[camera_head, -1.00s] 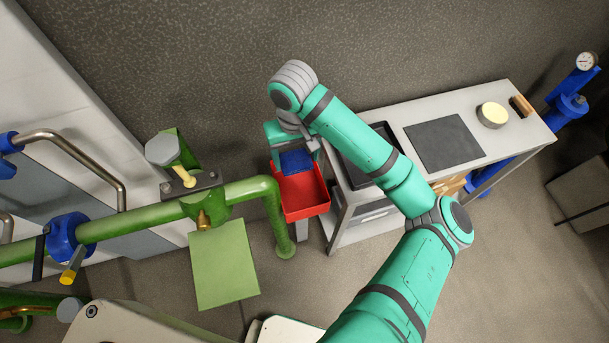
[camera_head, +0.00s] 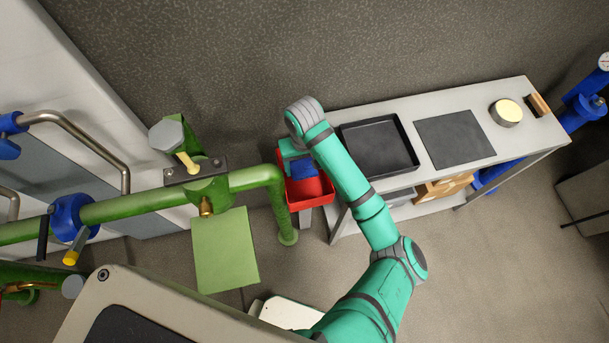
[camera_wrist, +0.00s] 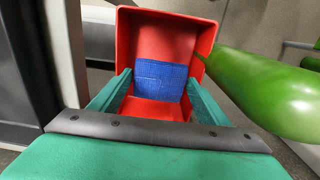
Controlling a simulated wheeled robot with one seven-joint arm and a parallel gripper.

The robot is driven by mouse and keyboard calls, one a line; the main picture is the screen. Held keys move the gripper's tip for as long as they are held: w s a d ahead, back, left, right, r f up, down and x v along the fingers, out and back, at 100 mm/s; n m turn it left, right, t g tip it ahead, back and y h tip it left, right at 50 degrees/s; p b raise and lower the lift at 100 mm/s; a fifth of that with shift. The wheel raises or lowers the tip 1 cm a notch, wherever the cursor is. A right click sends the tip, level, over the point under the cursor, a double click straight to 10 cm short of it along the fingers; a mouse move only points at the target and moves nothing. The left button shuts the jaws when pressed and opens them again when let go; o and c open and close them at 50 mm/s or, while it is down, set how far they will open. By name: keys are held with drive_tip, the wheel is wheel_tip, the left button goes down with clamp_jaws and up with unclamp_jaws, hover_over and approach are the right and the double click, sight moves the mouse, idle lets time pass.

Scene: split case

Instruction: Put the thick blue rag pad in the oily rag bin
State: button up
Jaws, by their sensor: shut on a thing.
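The blue rag pad (camera_head: 303,168) is between the fingers of my gripper (camera_head: 297,162), over the red bin (camera_head: 318,197). In the wrist view the pad (camera_wrist: 161,80) shows between my gripper's two green fingers (camera_wrist: 155,98), which are shut on it. The red bin (camera_wrist: 206,35) surrounds the pad in this view, with its walls on both sides and beyond. The pad appears within the bin's opening; I cannot tell whether it touches the bin's floor.
A grey bench (camera_head: 520,148) stands right of the bin, with a black tray (camera_head: 380,145), a dark mat (camera_head: 455,138) and a round tin (camera_head: 506,113). A green pipe (camera_head: 250,178) runs close to the bin's left side.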

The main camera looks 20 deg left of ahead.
sight(305, 167)
drive_tip(key=shift+f, duration=4.15)
drive_tip(key=shift+f, duration=0.15)
drive_tip(key=o, duration=0.7)
wheel_tip(305, 167, up, 12)
drive_tip(key=shift+r, duration=0.15)
